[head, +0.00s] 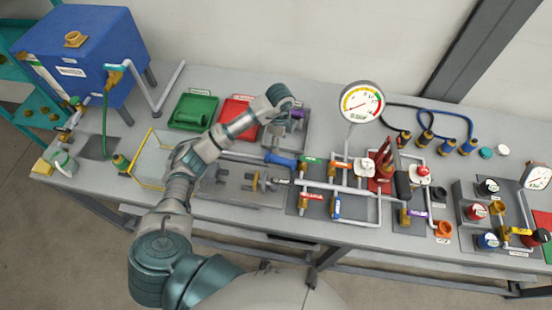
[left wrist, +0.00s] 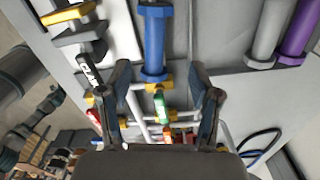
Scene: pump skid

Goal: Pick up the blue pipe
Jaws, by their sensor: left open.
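The blue pipe (head: 281,160) lies on the skid in the middle of the bench, at the left end of the valve piping. In the left wrist view the blue pipe (left wrist: 154,45) has wide collars at both ends and runs up the picture. My left gripper (head: 288,113) is above the bench, behind the pipe in the head view, and is partly hidden by my wrist. In the left wrist view its fingers (left wrist: 160,75) are spread, with the pipe's lower end appearing between them. I see no contact. My right gripper is in neither view.
Grey and purple pipes (left wrist: 297,30) stand to the right in the left wrist view. A red tray (head: 236,112) and a green tray (head: 194,112) lie left of my gripper. A gauge (head: 362,102) rises to its right. A yellow-edged clear box (head: 150,160) is near my arm.

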